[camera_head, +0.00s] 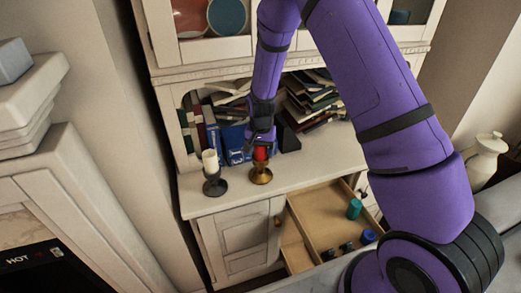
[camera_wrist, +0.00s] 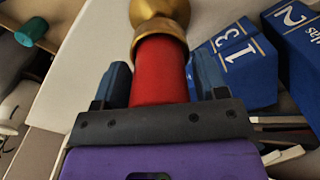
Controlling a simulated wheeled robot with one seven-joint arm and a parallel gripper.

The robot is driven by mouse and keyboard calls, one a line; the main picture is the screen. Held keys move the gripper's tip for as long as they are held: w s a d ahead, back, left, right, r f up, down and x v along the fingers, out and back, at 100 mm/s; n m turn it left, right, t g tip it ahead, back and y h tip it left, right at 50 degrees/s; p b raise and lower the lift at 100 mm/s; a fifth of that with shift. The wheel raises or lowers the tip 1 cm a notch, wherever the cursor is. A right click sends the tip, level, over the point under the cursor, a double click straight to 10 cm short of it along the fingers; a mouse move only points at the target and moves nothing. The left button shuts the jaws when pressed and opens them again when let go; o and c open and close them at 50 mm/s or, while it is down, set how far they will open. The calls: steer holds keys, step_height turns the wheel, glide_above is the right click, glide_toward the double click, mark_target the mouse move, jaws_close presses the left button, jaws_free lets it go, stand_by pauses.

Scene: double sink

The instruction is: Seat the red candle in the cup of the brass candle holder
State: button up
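The red candle (camera_head: 261,153) stands upright at the brass candle holder (camera_head: 261,176) on the cabinet's counter. In the wrist view the red candle (camera_wrist: 160,72) runs from my palm to the brass cup (camera_wrist: 160,28), and its lower end meets the cup's rim and appears to be inside it. How deep it sits is hidden. My gripper (camera_head: 261,142) is above the holder, pointing down.
A white candle (camera_head: 210,160) in a dark holder (camera_head: 215,184) stands just left. Blue books (camera_head: 234,143) stand close behind; more books fill the shelf. Below the counter, an open drawer (camera_head: 320,208) holds a teal cylinder (camera_head: 354,208) and small items. Counter to the right is clear.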

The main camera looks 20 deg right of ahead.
steer(key=shift+o, duration=0.3)
steer(key=shift+r, duration=0.1)
step_height(320, 180, up, 13)
steer(key=shift+s+f, duration=0.1)
steer(key=shift+f, duration=0.1)
steer(key=s+d+r+n+t, duration=0.1)
steer(key=s+d+r, duration=0.1)
steer(key=s+r, duration=0.55)
steer(key=s+d+r+n+t, duration=0.15)
steer(key=s+r, duration=0.35)
steer(key=r, duration=0.6)
steer(key=s+d+r+n+t, duration=0.1)
steer(key=s+r+n, duration=0.1)
steer(key=s, duration=0.8)
steer(key=s+d+r+n+t, duration=0.1)
steer(key=s+r, duration=0.4)
steer(key=s, duration=0.6)
steer(key=shift+s+d+r+n+t, duration=0.25)
steer(key=shift+d+n+t, duration=0.1)
steer(key=shift+d, duration=0.35)
